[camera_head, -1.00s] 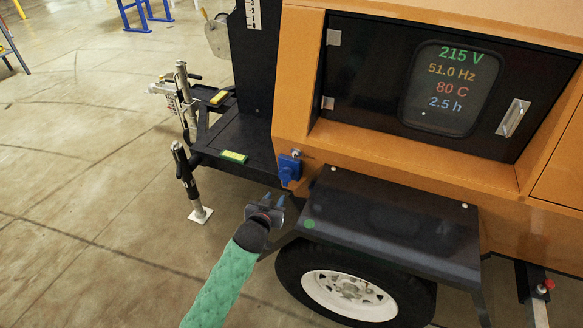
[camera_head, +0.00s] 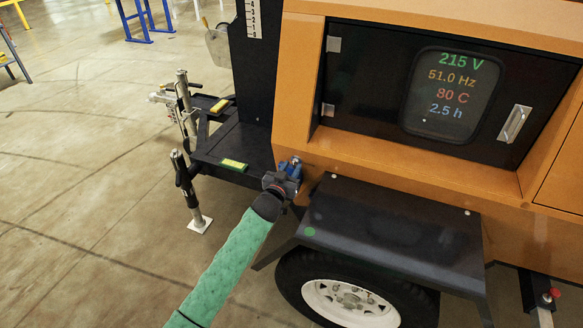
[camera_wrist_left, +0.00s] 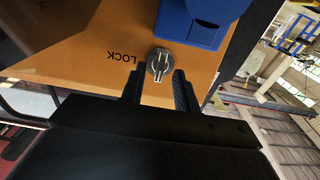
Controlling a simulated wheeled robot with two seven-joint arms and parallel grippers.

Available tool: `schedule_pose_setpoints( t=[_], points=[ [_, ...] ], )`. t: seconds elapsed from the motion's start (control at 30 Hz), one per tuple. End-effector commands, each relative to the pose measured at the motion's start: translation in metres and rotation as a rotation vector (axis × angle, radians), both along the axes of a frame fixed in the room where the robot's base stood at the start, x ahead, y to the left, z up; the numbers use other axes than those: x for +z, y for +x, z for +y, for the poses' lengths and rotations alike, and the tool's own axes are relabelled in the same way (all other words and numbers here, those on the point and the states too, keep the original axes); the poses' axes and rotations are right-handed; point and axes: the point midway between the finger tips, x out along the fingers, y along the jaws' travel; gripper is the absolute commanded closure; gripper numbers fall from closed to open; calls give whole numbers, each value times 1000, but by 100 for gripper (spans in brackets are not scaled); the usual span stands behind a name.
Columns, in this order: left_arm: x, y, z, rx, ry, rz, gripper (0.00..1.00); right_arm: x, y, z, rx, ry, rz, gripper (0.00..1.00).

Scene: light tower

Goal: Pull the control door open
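The control door (camera_head: 375,85) is a black panel in the orange cabinet. It is closed, with a lit readout (camera_head: 448,96) and a silver handle (camera_head: 514,123) at its right. My left gripper (camera_head: 287,170) is at the cabinet's lower left corner, far from the handle, in front of a blue fitting that it mostly covers. In the left wrist view, a small silver lock knob (camera_wrist_left: 159,64) beside the word LOCK sits just ahead of and between the open fingertips (camera_wrist_left: 158,80). I cannot tell whether they touch it. My right gripper is not in view.
The blue fitting (camera_wrist_left: 203,22) is close above the knob in the left wrist view. A black fender (camera_head: 390,225) over a wheel (camera_head: 350,300) stands right of my left forearm. The trailer's hitch and jack (camera_head: 187,185) are to the left. Open floor lies at lower left.

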Motion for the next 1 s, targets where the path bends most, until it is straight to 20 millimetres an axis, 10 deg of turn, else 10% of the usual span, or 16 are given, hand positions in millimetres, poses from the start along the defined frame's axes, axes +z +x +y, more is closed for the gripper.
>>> schedule_pose_setpoints(
  t=[0.4,0.57,1.0],
  points=[
    [0,8,-3,0,0,1,69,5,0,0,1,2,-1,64],
    [0,8,-3,0,0,1,99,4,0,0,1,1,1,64],
    [0,8,-4,12,49,-15,100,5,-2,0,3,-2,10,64]
  ],
)
